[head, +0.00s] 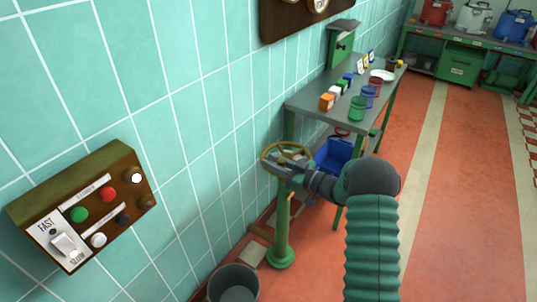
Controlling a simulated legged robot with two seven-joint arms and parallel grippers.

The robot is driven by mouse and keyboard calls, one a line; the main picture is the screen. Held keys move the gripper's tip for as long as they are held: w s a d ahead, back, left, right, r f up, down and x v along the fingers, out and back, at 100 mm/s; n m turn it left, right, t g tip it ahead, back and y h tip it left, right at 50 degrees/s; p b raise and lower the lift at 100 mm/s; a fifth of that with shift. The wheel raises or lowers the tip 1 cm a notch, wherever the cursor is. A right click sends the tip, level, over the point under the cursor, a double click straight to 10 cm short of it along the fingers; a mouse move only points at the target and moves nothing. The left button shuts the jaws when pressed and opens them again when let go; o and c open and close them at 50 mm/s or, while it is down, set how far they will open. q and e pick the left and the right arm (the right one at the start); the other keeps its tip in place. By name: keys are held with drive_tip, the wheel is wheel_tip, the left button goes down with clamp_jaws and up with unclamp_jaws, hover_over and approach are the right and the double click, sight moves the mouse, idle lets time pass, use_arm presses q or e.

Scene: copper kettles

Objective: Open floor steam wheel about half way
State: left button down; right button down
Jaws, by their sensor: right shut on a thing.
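The floor steam wheel (272,147) is a brass-coloured handwheel on top of a green floor pedestal (282,232), in the middle of the head view beside the tiled wall. My right gripper (283,165) is at the near right side of the wheel and is shut on it. My right arm reaches in from the lower right and hides part of the wheel's near side. How far the wheel is turned cannot be told. My left gripper is not in view.
A control box (85,205) with buttons is on the wall at left. A grey bin (234,279) stands near the pedestal. A table (312,98) with jars and a blue crate (333,157) lie behind. The red floor (450,215) at right is clear.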

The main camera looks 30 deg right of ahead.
drive_tip(key=shift+s+d+n+g+y+p, duration=0.3)
drive_tip(key=shift+s+n+y, duration=0.15)
drive_tip(key=shift+y, duration=0.25)
drive_tip(key=shift+s+p, duration=0.2)
drive_tip(key=shift+p, duration=0.1)
drive_tip(key=shift+s+d+f+p, duration=0.2)
drive_tip(key=shift+s+d+p, duration=0.3)
drive_tip(key=shift+s+p, duration=0.1)
drive_tip(key=shift+s+d+f+p, duration=0.2)
drive_tip(key=shift+s+d+p, duration=0.3)
drive_tip(key=shift+p, duration=0.1)
drive_tip(key=shift+a, duration=0.1)
drive_tip(key=c, duration=1.6)
unclamp_jaws()
drive_tip(key=o, duration=0.4)
drive_tip(key=shift+s+a+r, duration=0.1)
drive_tip(key=shift+r, duration=0.3)
drive_tip(key=shift+f, duration=0.1)
